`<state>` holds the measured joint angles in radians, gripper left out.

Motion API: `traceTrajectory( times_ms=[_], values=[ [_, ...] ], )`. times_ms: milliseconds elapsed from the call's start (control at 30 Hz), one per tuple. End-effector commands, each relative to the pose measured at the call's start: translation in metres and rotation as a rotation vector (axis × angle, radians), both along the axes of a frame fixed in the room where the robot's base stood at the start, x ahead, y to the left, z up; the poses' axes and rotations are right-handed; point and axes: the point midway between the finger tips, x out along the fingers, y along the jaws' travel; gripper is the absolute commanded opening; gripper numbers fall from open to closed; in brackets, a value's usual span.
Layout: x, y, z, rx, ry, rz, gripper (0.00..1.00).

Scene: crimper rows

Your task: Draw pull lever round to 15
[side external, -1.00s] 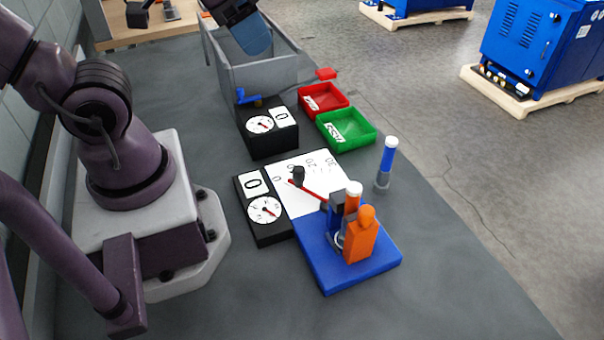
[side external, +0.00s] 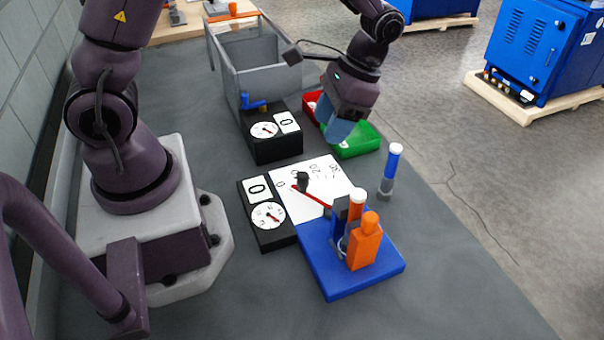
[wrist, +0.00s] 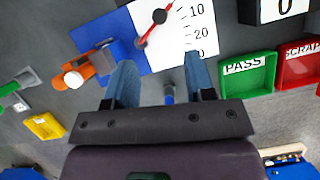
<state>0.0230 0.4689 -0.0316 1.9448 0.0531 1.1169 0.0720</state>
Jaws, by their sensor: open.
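The pull lever has a red arm (side external: 313,197) with a black knob (side external: 302,180). It lies over a white scale sheet (side external: 322,172), angled toward the 0 end and away from the higher marks. In the wrist view the lever's black knob (wrist: 159,16) shows near the top edge, with the marks 10 and 20 to its right. The lever's inner end meets the blue base (side external: 335,277), which carries an orange block (side external: 364,245) and a white-capped orange tube. My gripper (side external: 338,130) is open and empty, above the table beyond the sheet, near the green tray. Its blue fingers (wrist: 162,80) are apart in the wrist view.
A black dial box (side external: 268,225) stands left of the sheet, another (side external: 272,145) behind it. A blue white-capped tube (side external: 390,165) stands upright right of the base. Green PASS (wrist: 247,75) and red SCRAP (wrist: 300,65) trays and a grey bin (side external: 250,70) stand behind.

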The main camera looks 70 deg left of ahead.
Motion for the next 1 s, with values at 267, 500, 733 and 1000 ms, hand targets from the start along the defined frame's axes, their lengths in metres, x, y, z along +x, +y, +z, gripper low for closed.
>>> traceTrajectory(
  times_ms=[267,500,733,1000],
  values=[
    [-0.02,0.003,-0.043,0.0,0.011,0.0,0.5],
    [-0.039,0.005,-0.087,0.0,0.009,-0.001,0.5],
    [-0.048,0.007,-0.112,0.001,0.005,0.0,0.5],
    [-0.05,0.007,-0.116,0.001,0.002,0.0,0.5]
  ],
)
